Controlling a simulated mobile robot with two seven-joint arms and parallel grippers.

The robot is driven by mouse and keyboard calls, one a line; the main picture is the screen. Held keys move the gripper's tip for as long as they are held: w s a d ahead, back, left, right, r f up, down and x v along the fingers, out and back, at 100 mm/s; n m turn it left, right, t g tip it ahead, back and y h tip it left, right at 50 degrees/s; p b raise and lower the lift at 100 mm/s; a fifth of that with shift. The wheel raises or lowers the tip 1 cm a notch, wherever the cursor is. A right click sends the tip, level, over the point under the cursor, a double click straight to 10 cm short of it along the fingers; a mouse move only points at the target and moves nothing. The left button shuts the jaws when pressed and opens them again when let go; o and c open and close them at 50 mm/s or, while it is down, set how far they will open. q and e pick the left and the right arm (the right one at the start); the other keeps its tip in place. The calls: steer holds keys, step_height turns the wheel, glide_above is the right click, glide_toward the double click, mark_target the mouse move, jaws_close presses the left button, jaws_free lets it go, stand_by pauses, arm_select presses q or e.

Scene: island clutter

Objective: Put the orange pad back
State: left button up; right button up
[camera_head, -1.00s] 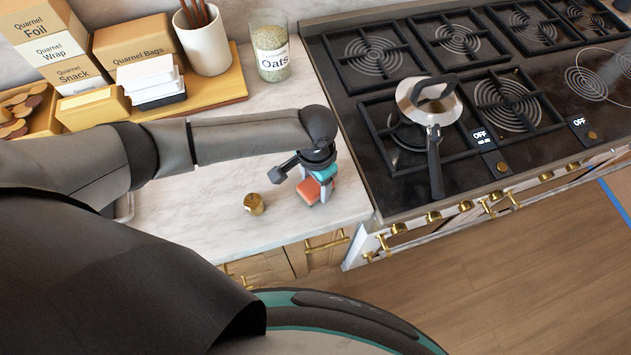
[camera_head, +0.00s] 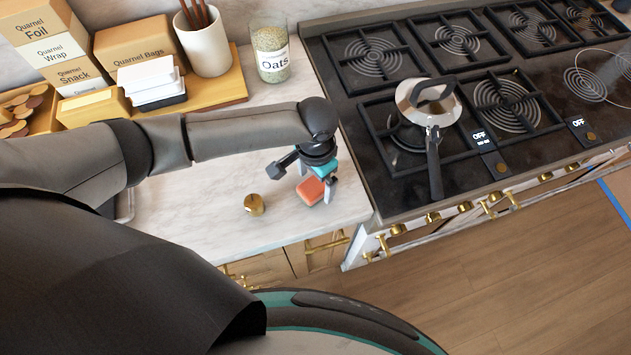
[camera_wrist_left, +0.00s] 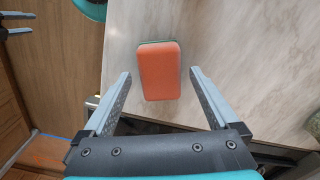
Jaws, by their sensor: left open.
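The orange pad (camera_head: 311,190) lies on the marble counter near its front right corner. In the left wrist view the orange pad (camera_wrist_left: 159,71) is a rounded block with a thin green edge at its far end. My left gripper (camera_head: 318,193) is over the counter beside the pad. In the left wrist view my left gripper (camera_wrist_left: 158,84) is open, and the pad lies ahead between the lines of its fingers, with clear gaps on both sides. I cannot tell the height of the fingers above the counter. My right gripper is not identifiable in these views.
A small brass-coloured item (camera_head: 254,204) stands left of the pad. An oats jar (camera_head: 270,50) and a wooden board (camera_head: 220,90) with containers are behind. The counter's middle is clear.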

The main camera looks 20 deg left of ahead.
mark_target(316, 184)
arm_select(q)
step_height(316, 184, up, 10)
steer(key=p, duration=0.1)
stand_by(0.5)
